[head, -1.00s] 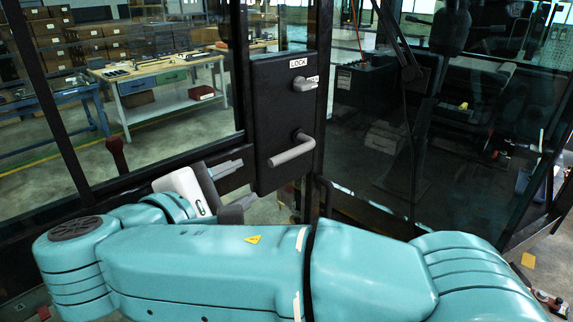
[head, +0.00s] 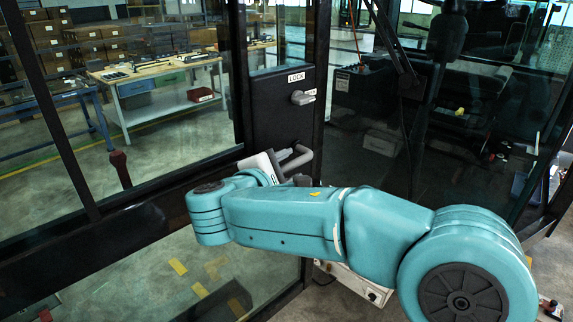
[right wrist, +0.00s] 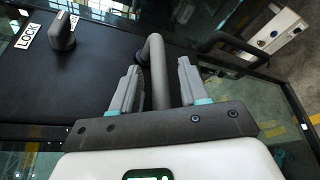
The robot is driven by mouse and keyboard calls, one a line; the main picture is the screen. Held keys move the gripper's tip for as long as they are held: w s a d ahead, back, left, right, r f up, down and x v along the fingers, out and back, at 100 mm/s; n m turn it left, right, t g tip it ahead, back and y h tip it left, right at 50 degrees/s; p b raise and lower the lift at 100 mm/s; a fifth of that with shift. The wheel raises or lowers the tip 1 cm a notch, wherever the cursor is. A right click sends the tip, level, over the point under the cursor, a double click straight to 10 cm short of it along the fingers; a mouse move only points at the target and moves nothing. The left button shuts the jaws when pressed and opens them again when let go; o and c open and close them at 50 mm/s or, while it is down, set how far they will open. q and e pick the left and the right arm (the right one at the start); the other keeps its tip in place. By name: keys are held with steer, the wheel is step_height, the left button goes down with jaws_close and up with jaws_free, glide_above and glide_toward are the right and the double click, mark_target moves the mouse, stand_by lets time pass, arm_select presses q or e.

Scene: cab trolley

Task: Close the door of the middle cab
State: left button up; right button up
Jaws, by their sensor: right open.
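The cab door has a black lock panel (head: 267,108) with large glass panes. A grey bent handle (head: 306,152) sticks out of the panel, below a grey knob (head: 302,98) marked LOCK. My right gripper (head: 288,156) is at the handle, its jaws partly hidden by its body. In the right wrist view, the handle bar (right wrist: 155,47) runs between the two open fingers (right wrist: 159,70), with a gap to at least the right finger. The knob (right wrist: 62,33) is left of them. I cannot tell how far the door stands from its frame. My left gripper is out of view.
Through the glass, a workbench (head: 160,68) and shelves of boxes stand at the back left. A dark cab interior with a seat (head: 480,75) is on the right. My right arm crosses the lower middle. A red-topped lever (head: 119,165) stands at left.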

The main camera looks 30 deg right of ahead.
steer(key=shift+w, duration=0.15)
jaws_close()
steer(key=f+t+h+b, duration=0.1)
steer(key=h+b, duration=0.1)
steer(key=b, duration=0.3)
steer(key=shift+f+n, duration=0.3)
steer(key=shift+f, duration=0.05)
